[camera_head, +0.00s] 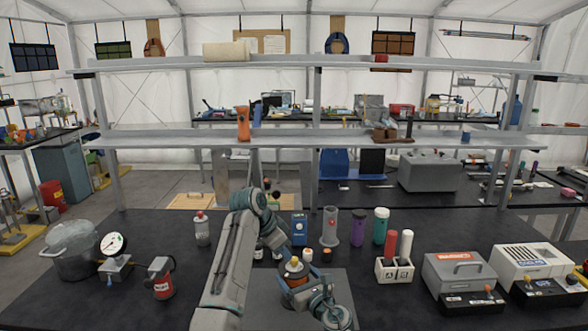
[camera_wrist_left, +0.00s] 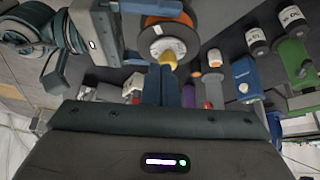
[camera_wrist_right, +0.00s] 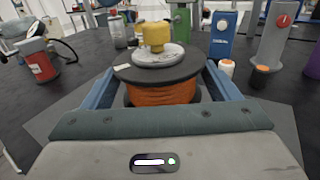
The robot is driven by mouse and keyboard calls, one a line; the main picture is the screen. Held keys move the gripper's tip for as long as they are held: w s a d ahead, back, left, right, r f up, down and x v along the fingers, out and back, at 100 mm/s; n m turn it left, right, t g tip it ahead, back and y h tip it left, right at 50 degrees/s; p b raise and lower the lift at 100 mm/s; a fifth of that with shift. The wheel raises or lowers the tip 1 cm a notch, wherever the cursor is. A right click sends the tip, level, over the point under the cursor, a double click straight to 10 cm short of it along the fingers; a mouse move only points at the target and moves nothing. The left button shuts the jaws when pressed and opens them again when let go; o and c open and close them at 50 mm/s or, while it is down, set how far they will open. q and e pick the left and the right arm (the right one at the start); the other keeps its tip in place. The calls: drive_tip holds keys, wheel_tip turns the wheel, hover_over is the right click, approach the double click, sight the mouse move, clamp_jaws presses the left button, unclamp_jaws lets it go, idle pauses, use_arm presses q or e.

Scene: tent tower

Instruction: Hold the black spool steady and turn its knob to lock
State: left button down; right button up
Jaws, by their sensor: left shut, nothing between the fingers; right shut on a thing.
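The black spool (camera_wrist_right: 160,90) with orange winding stands upright, a pale disc and yellow knob (camera_wrist_right: 155,36) on its top. My right gripper (camera_wrist_right: 160,84) is shut around its sides, one blue finger on each side. In the head view the spool (camera_head: 292,281) is at the front centre, partly hidden by my arms. My left gripper (camera_wrist_left: 166,72) is shut and empty. In the left wrist view its fingertips point at the yellow knob (camera_wrist_left: 167,57), very close to it; I cannot tell whether they touch.
A blue box (camera_head: 299,229), grey cylinder (camera_head: 331,227) and purple bottle (camera_head: 358,229) stand behind the spool. A white holder (camera_head: 394,270) with tubes is to the right. A pot (camera_head: 71,257) and pressure gauge (camera_head: 113,244) stand at left. A shelf (camera_head: 200,139) crosses above the bench.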

use_arm(q)
drive_tip(key=shift+f, duration=1.5)
drive_tip(key=shift+w+d, duration=0.2)
drive_tip(key=shift+w, duration=0.05)
drive_tip(key=shift+w+a, duration=0.45)
drive_tip(key=shift+w, duration=0.35)
drive_tip(key=shift+a, duration=0.15)
